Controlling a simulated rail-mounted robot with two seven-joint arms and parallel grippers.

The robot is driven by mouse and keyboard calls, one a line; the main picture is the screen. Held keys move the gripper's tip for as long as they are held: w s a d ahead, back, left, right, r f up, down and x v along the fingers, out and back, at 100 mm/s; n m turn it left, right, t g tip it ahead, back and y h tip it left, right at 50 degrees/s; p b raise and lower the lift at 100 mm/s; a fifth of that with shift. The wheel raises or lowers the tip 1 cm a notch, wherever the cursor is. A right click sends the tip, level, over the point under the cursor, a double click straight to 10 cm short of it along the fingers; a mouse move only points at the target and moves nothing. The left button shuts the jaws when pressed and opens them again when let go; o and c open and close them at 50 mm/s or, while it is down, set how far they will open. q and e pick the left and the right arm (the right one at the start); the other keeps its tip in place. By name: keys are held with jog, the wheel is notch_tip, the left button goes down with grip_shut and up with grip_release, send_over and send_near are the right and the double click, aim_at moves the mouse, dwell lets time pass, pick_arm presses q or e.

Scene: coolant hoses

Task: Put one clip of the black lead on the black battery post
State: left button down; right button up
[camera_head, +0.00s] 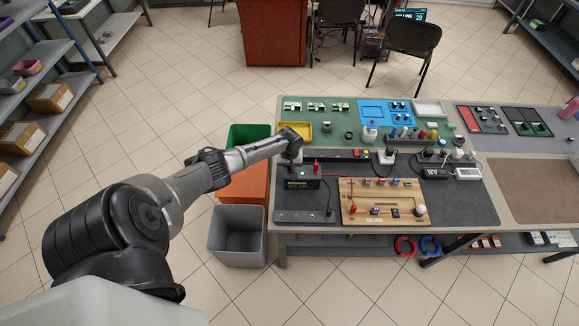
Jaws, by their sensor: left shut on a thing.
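The black battery (302,183) stands on the dark mat at the left of the table. A red post or clip (316,167) shows at its top right. My left gripper (297,157) points down right over the battery's top left, where the black post is hidden from view. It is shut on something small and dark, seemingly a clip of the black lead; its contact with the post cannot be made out. A thin black lead (329,197) runs by the battery's right side to a small dark end (329,212) on the mat. My right gripper is not in view.
A wooden board (385,215) with small electrical parts lies right of the battery. A black power strip (345,155) lies behind it. A yellow tray (291,143) sits by my left wrist. Green, orange and grey bins (237,238) stand off the table's left edge.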

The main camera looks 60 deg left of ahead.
pick_arm(q)
jog(key=c, duration=1)
grip_release()
jog(key=shift+f, duration=0.1)
jog(key=o, duration=0.4)
notch_tip(320, 180, up, 9)
jog(key=p, duration=0.9)
jog(key=shift+p, duration=0.4)
